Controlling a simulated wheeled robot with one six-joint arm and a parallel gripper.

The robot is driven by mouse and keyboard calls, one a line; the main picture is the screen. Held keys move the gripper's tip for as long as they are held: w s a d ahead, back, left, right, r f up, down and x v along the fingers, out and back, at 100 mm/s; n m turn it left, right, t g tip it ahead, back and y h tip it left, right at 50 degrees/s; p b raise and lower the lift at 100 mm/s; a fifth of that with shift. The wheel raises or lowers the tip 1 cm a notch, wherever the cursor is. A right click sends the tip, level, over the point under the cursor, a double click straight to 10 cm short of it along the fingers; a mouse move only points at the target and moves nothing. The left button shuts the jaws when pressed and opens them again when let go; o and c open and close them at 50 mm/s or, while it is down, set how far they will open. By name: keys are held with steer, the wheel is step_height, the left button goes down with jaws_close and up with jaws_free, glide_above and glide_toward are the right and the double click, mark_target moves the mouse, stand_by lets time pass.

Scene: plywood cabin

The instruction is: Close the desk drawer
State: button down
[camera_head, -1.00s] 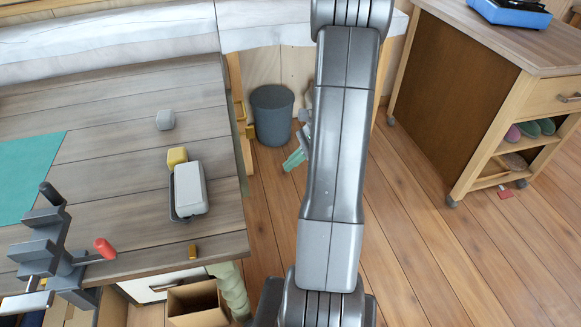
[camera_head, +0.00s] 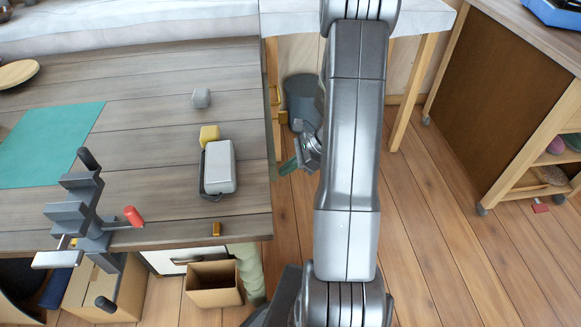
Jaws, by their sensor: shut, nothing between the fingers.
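The wooden desk (camera_head: 150,218) fills the left of the view. Under its front edge is a white drawer front (camera_head: 185,258) with a dark handle; the desk top hides much of it, so how far it stands out is unclear. Two brass-coloured handles (camera_head: 283,117) show beyond the desk's right edge; what they belong to is hard to tell. My gripper (camera_head: 289,167), with green fingertips, is partly hidden behind my arm. It is shut and empty, to the right of the desk's right edge and apart from the white drawer front.
A grey bin (camera_head: 302,92) stands behind. Cardboard boxes (camera_head: 212,290) sit below.

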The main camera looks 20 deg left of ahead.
mark_target(271, 164)
steer(key=s+a, duration=0.1)
steer(key=a, duration=0.1)
steer(key=s+a, duration=0.1)
steer(key=a, duration=0.1)
steer(key=s+a, duration=0.1)
steer(key=a, duration=0.1)
steer(key=shift+p, duration=0.3)
